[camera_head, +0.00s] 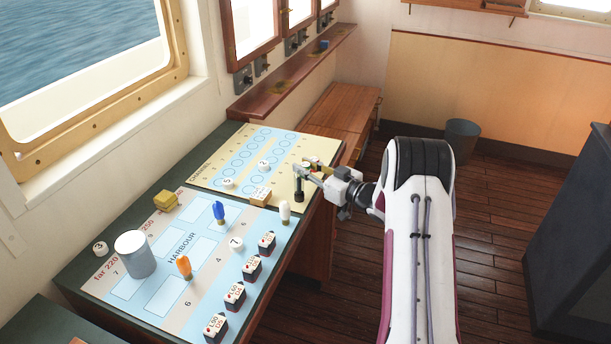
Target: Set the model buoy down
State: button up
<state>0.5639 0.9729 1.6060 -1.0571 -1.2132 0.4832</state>
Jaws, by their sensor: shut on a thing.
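My gripper (304,173) is over the right edge of the cream channel chart (215,172), shut on a small dark model buoy (299,189). The buoy looks upright and hangs below the fingertips, near the chart's front right corner. I cannot tell whether its foot touches the chart. The fingers hide its upper part. Other small buoy-like pieces stand on the blue harbour chart (150,295): a blue one (218,212), an orange one (185,267) and a white one (285,212).
White numbered discs (228,183) lie on the charts. A grey cylinder (134,254), a yellow block (166,200) and several dark labelled blocks (251,269) stand around the harbour chart. The table drops off at right.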

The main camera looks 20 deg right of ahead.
jog(key=shift+f, duration=1.4)
jog(key=shift+f, duration=0.2)
jog(key=o, duration=0.8)
jog(key=shift+s, duration=0.1)
jog(key=shift+d+v, duration=0.2)
jog(key=shift+v, duration=3.6)
jog(key=shift+r, duration=0.1)
